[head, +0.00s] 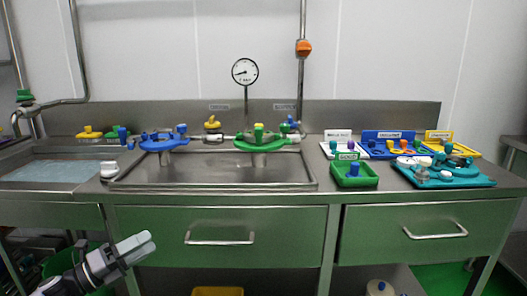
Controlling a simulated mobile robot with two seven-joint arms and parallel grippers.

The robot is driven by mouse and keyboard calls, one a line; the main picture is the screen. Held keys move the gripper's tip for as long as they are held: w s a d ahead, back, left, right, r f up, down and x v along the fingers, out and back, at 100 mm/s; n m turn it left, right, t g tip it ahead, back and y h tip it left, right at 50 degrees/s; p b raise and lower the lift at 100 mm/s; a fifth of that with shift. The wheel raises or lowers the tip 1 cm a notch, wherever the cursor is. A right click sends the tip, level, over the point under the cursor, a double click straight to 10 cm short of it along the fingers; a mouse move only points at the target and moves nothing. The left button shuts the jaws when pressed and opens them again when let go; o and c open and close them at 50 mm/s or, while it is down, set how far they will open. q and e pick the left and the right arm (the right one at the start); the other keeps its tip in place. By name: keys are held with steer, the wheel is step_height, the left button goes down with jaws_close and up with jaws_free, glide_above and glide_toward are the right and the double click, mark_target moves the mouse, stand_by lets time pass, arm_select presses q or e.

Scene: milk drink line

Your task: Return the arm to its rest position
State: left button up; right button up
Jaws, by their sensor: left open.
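My left gripper (136,247) shows at the lower left of the head view, its arm coming in from the bottom left corner. It is in front of the counter's lower part, below the worktop and left of the left drawer's handle. Its pale fingers point up and to the right. It is open and I see nothing held in it. My right gripper is not in view.
The steel worktop (240,200) carries a sink tray with a blue fitting (157,143) and a green fitting (259,141). At right are a green bin (353,174) and a teal tray (475,182). Drawer handles (220,242) protrude in front.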

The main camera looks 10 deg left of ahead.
arm_select(q)
steer(key=s+d+f+n+t+y, duration=0.1)
steer(key=s+d+f+n+y, duration=0.6)
steer(key=d+f+n, duration=0.55)
steer(key=s+d+f+n+g+y, duration=0.2)
steer(key=s+d+f+n+g, duration=0.15)
steer(key=s+n, duration=0.5)
steer(key=s+d+f+n+g+y, duration=0.1)
steer(key=s+d+f+n+g, duration=0.3)
steer(key=s+n, duration=0.5)
step_height(320, 180, up, 12)
steer(key=s+a+m+t+p, duration=0.1)
steer(key=a+p, duration=0.2)
steer(key=p, duration=1.3)
steer(key=shift+r+y, duration=0.25)
steer(key=shift+y, duration=0.05)
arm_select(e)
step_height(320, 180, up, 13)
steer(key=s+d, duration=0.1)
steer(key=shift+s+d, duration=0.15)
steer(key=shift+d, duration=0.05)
